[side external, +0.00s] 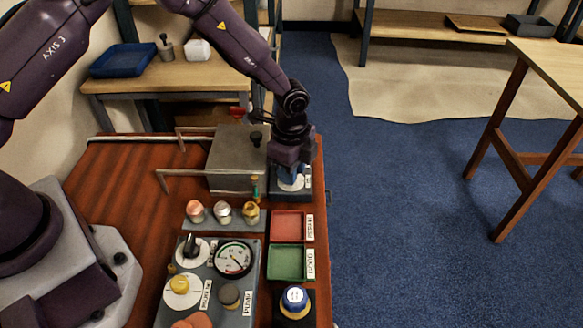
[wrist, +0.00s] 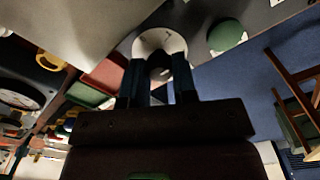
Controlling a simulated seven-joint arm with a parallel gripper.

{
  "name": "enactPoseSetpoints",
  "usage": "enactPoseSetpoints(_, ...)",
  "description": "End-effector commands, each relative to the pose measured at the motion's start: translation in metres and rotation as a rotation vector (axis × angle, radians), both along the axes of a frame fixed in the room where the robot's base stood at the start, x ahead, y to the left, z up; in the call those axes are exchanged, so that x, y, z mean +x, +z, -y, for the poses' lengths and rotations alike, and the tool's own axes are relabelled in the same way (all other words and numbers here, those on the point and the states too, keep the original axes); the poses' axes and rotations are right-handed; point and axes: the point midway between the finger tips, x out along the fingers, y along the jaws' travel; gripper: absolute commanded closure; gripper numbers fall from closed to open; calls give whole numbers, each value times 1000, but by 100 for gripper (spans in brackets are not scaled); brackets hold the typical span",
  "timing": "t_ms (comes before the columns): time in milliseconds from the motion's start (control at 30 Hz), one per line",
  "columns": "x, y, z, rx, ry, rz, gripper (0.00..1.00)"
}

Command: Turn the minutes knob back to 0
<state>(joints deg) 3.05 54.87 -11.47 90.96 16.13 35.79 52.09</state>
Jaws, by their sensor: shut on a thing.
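The minutes knob, a dark knob (wrist: 160,72) on a round white dial (wrist: 158,42), sits between my fingers in the wrist view. My gripper (wrist: 157,66) has one blue finger on each side of the knob and is shut on it. In the side external view my gripper (side external: 290,170) points down at the same white dial (side external: 291,184), on a grey panel beside the metal box. There my fingers hide the knob. The dial's marks and the knob's pointer are too small or too covered to read.
A grey metal box (side external: 236,160) stands close to the left of my gripper. A green button (wrist: 227,34) is near the dial. A red tray (side external: 287,226), a green tray (side external: 287,259) and a pump panel with a gauge (side external: 234,258) lie nearer. Blue floor is open to the right.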

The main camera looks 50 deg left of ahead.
Motion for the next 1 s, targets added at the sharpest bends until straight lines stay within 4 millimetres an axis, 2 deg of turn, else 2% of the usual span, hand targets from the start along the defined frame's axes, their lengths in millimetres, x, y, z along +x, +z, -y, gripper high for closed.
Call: enactPoseSetpoints(1000,1,2,0,0,964,0,98)
